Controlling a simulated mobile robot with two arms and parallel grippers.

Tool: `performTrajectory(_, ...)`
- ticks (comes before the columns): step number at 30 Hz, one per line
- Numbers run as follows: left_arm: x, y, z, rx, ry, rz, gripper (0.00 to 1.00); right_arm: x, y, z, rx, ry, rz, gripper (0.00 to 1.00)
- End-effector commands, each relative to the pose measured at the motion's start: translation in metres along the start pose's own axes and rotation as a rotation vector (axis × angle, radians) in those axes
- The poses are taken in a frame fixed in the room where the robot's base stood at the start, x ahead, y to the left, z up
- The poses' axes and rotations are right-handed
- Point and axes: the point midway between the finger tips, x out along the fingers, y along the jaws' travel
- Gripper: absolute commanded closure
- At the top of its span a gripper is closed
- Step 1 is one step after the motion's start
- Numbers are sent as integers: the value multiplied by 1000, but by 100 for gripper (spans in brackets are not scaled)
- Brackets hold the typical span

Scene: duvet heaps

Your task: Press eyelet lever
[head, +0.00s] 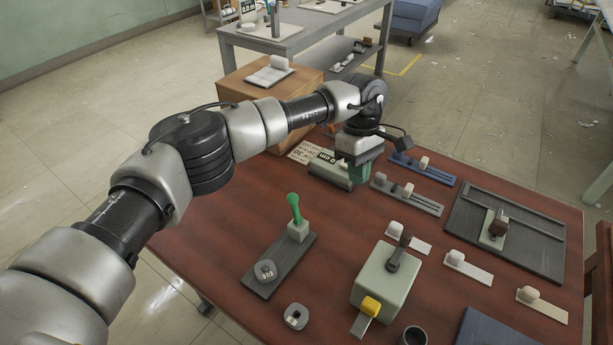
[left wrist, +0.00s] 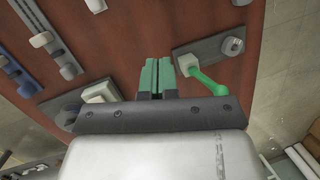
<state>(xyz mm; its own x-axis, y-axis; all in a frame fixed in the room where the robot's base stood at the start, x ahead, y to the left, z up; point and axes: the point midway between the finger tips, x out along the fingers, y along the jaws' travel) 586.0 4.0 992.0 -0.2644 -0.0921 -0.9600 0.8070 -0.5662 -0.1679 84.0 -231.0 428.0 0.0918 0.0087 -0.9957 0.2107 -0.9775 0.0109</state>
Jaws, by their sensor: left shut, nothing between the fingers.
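A green lever (head: 294,207) stands upright on a pale block at the far end of a dark base plate (head: 262,283). A grey round piece with a hole (head: 265,270) sits at the plate's near end. I take this to be the eyelet lever, though no label shows. My left gripper (head: 359,172) is shut and empty, beyond and right of the green lever and apart from it. In the left wrist view my green fingers (left wrist: 157,76) are together, with the green lever (left wrist: 208,80) just to their right.
On the brown table (head: 215,235), a pale box with a brown-tipped lever (head: 386,275) and yellow part stands front centre. Several slider plates (head: 422,168) and a dark tray (head: 505,235) lie to the right. A device with a display (head: 330,170) is near my left gripper.

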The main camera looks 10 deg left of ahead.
Motion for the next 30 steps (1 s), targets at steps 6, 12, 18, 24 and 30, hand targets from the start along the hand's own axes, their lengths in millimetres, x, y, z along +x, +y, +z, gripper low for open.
performTrajectory(6,-58,-22,-52,-39,231,-118,100,0,2,1,-1,-1,2,57)
performTrajectory(12,-66,-26,-59,-47,261,-142,100,0,4,3,-3,-4,5,57)
performTrajectory(18,-65,-26,-58,-46,258,-140,100,0,5,4,-4,-7,6,57)
performTrajectory(24,-52,-28,-62,-46,257,-142,100,-6,5,4,-4,-7,6,57)
performTrajectory(30,-15,-35,-71,-46,254,-144,100,-19,5,3,-4,-7,6,57)
